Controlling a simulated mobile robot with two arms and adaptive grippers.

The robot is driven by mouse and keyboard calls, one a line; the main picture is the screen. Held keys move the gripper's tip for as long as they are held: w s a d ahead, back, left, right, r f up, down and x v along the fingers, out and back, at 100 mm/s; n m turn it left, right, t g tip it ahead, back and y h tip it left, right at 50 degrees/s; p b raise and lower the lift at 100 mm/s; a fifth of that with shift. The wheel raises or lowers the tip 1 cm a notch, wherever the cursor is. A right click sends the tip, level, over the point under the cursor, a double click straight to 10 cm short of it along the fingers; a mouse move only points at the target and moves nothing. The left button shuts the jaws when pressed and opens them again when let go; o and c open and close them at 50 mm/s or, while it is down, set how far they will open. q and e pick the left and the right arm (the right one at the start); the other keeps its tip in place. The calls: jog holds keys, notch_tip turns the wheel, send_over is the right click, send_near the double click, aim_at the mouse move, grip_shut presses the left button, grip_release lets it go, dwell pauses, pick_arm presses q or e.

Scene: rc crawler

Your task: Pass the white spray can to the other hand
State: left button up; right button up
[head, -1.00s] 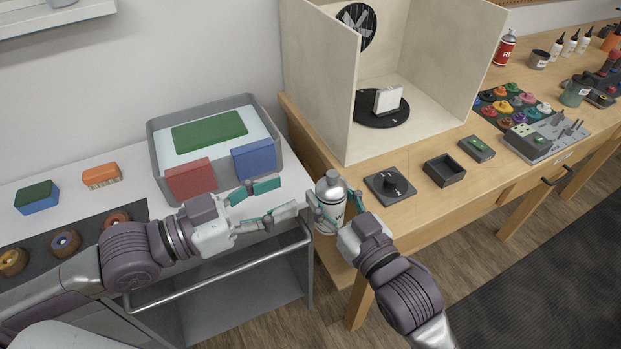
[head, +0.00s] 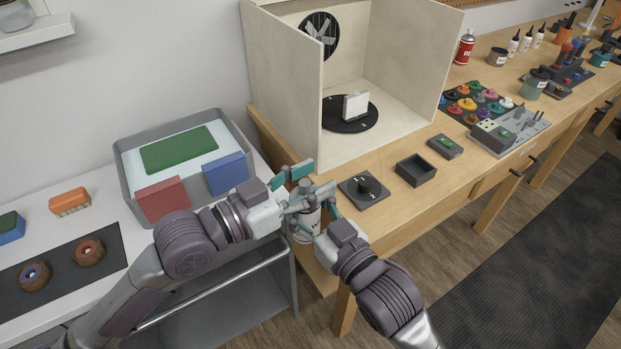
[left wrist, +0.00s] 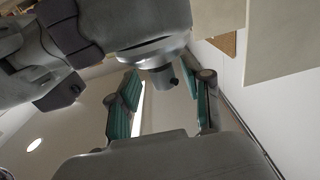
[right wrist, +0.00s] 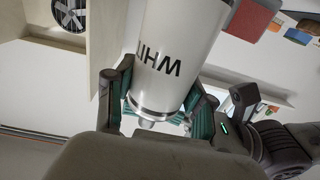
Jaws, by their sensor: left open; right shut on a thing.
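The white spray can (head: 306,228) stands upright in the air, just in front of the workbench's left end. My right gripper (head: 312,212) is shut on its body; the right wrist view shows the lettered white can (right wrist: 178,55) between the fingers (right wrist: 158,98). My left gripper (head: 316,180) is open at the can's top, its fingers spread on either side of it. In the left wrist view, the can's grey top and nozzle (left wrist: 160,68) show between the open fingers (left wrist: 165,100). Whether the left fingers touch the can cannot be told.
The wooden workbench (head: 400,205) holds a spray booth (head: 285,80), a dark square stand with a knob (head: 364,188) and a small black tray (head: 416,170). A grey bin (head: 125,165) with coloured blocks sits on the white cart at left.

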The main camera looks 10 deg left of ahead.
pick_arm(q)
grip_shut()
pick_arm(e)
jog(key=o, duration=1.4)
jog(key=shift+c, duration=0.2)
